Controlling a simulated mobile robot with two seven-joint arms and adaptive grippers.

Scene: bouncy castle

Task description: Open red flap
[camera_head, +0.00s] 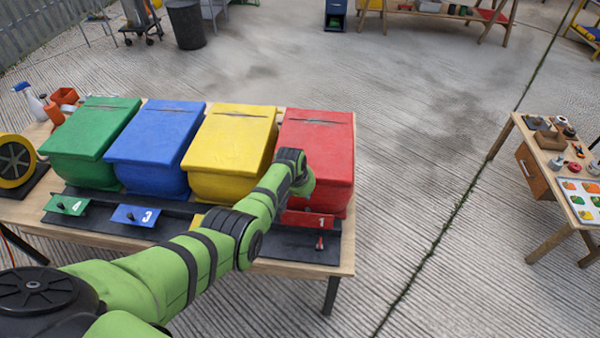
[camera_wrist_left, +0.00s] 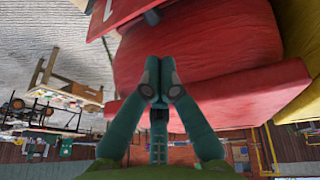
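The red box (camera_head: 317,155) with its overhanging lid stands at the right end of a row of coloured boxes. A small red plate marked 1 (camera_head: 308,220) lies in front of it, partly covered by my arm. In the left wrist view, picture upside down, the red box (camera_wrist_left: 200,45), its lid (camera_wrist_left: 245,98) and the red plate (camera_wrist_left: 128,9) show. My left gripper (camera_wrist_left: 160,78) is shut and looks empty, its fingertips together in front of the box near the lid edge. I cannot tell if they touch. My wrist hides it in the head view. My right gripper is out of view.
Yellow (camera_head: 230,140), blue (camera_head: 155,148) and green (camera_head: 90,142) boxes stand left of the red one on a wooden table (camera_head: 345,240). A dark rail with numbered plates and small levers runs in front. Open concrete floor lies to the right, before another table (camera_head: 545,165).

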